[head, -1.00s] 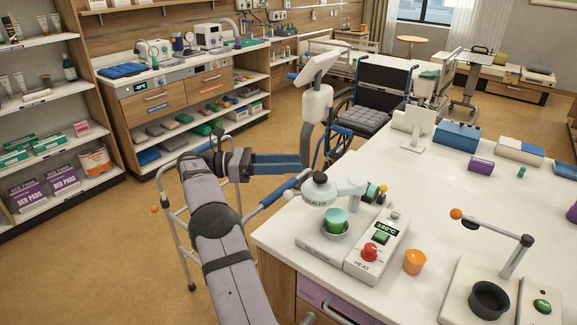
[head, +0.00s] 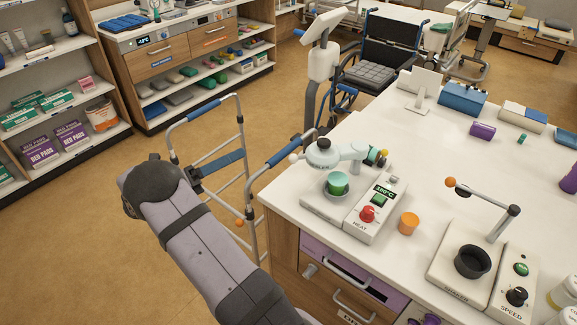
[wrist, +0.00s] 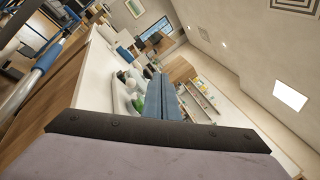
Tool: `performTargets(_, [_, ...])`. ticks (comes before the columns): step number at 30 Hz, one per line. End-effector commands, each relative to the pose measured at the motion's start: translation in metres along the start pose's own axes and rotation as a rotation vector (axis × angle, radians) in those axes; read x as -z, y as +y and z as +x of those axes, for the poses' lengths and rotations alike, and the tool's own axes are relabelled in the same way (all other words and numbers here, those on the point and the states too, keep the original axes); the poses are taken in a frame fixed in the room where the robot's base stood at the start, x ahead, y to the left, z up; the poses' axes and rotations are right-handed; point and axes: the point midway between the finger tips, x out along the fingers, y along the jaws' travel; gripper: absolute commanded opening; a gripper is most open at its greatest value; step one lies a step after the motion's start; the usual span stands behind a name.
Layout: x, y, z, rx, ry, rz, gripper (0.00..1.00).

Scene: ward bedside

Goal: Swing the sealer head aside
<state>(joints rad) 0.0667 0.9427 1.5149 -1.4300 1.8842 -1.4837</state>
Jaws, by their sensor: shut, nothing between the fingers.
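The sealer (head: 330,203) stands near the left end of the white counter, with a red knob and a 180°C display on its heat box (head: 374,210). My gripper (head: 241,154) has blue fingers and is shut and empty, left of the counter edge and apart from the handle. In the wrist view its fingers (wrist: 163,92) point toward the sealer (wrist: 128,92), which they partly hide.
A walker (head: 239,125) stands close around my gripper, left of the counter. An orange cup (head: 409,223) sits right of the heat box. A shaker (head: 473,262) with a black cup holder stands further right. A wheelchair (head: 385,65) is behind the counter.

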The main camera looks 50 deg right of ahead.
Motion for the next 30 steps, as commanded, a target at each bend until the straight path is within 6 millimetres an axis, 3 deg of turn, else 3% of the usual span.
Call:
performTargets(6, [0.074, 0.002, 0.011, -0.047, -0.065, -0.314, 0.00])
performTargets(13, [0.129, 0.001, 0.022, -0.104, -0.075, -0.535, 0.00])
performTargets(23, [0.136, 0.013, 0.023, -0.155, -0.057, -0.575, 0.00])
performTargets(30, [0.135, 0.015, 0.042, -0.153, -0.056, -0.575, 0.00])
